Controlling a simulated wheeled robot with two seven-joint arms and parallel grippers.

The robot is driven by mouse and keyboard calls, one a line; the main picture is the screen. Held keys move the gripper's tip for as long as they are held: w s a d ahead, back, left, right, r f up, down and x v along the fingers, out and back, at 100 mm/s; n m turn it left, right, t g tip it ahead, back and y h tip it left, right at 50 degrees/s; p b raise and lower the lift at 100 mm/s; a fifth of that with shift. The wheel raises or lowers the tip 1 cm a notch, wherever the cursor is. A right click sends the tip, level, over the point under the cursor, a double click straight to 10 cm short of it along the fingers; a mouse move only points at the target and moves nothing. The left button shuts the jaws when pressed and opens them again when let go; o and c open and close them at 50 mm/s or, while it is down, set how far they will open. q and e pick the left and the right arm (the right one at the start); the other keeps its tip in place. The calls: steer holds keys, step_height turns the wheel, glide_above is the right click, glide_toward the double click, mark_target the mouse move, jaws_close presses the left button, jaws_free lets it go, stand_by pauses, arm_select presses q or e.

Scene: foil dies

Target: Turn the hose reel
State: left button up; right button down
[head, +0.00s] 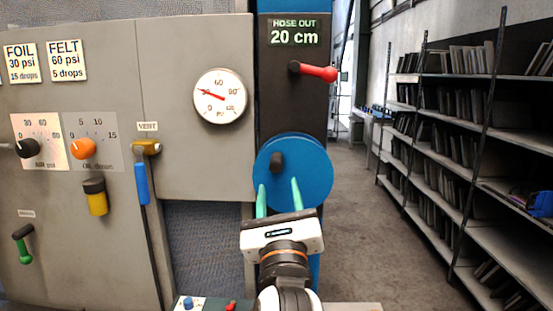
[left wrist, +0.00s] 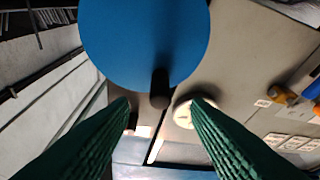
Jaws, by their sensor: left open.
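The hose reel is a blue disc (head: 311,170) on the dark right-hand panel, with a short black crank knob (head: 277,162) standing out from its face. My left gripper (head: 279,190) is open and empty in front of the lower part of the reel, its green fingers pointing up and lying a little below the knob. In the left wrist view, the disc (left wrist: 145,40) fills the top middle and the knob (left wrist: 160,88) shows between and just beyond the fingertips (left wrist: 160,104). No contact with the knob is visible. A display (head: 294,33) above reads HOSE OUT 20 cm. My right gripper is out of view.
A red-handled lever (head: 318,73) sticks out above the reel. Left of it, the grey cabinet (head: 200,150) carries a pressure gauge (head: 219,96), an orange dial (head: 83,148) and a blue-handled vent valve (head: 142,180). Shelves (head: 470,140) stand at right beyond clear floor (head: 375,230).

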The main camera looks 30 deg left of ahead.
mark_target(277, 171)
arm_select(q)
steer(key=p+x, duration=0.2)
steer(key=x, duration=0.4)
steer(key=shift+w+a+r, duration=0.15)
steer(key=shift+w+r, duration=0.05)
steer(key=shift+r, duration=0.05)
steer(key=shift+x, duration=0.8)
steer(key=shift+f, duration=0.15)
jaws_close()
